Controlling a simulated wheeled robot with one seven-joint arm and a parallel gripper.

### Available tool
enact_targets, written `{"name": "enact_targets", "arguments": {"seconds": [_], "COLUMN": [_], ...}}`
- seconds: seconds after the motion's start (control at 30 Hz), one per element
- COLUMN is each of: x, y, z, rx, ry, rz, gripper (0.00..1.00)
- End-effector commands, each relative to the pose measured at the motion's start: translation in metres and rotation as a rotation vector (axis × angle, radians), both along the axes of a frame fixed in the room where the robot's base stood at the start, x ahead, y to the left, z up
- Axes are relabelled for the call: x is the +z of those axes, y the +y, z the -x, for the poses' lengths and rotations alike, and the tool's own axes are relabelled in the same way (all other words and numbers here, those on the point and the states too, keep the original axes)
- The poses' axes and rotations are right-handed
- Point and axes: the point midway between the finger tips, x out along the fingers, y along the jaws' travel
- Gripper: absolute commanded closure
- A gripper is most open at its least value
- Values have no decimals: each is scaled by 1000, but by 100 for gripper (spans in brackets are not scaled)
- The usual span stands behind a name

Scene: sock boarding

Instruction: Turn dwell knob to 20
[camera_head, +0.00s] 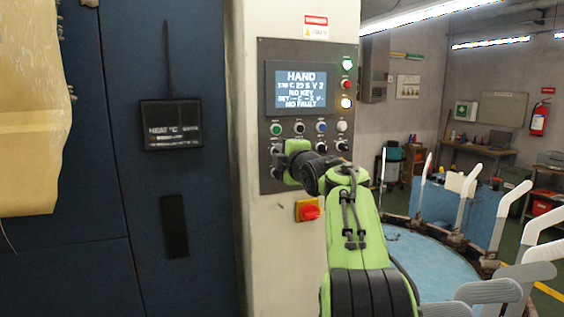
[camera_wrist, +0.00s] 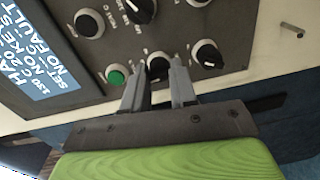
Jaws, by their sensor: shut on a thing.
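The dark control panel (camera_head: 266,107) on the pale column carries a lit display (camera_head: 297,88) reading HAND, NO KEY and NO FAULT; its smaller figures are hard to read. In the wrist view, my gripper (camera_wrist: 158,78) has its two fingers on either side of a black knob (camera_wrist: 157,66) in the row by the green button (camera_wrist: 115,76), and is shut on it. The knob is partly hidden, and I cannot read its label or setting. In the head view my gripper (camera_head: 281,160) is at the panel's lower left and covers part of the lower knob row.
A red switch (camera_head: 309,212) on a yellow plate is below the panel. A blue round table (camera_head: 425,262) with pale upright forms stands at right.

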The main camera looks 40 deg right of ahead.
Motion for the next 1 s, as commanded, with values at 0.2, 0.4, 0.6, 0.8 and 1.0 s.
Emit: {"name": "enact_targets", "arguments": {"seconds": [0.2, 0.4, 0.6, 0.8, 1.0], "x": [1, 1, 2, 2, 2], "y": [1, 1, 1, 1, 1], "z": [0, 0, 0, 0, 0], "rx": [0, 1, 1, 1, 1], "ry": [22, 34, 38, 38, 38], "rz": [103, 148, 160, 160, 159], "gripper": [100, 100, 100, 100, 57]}}
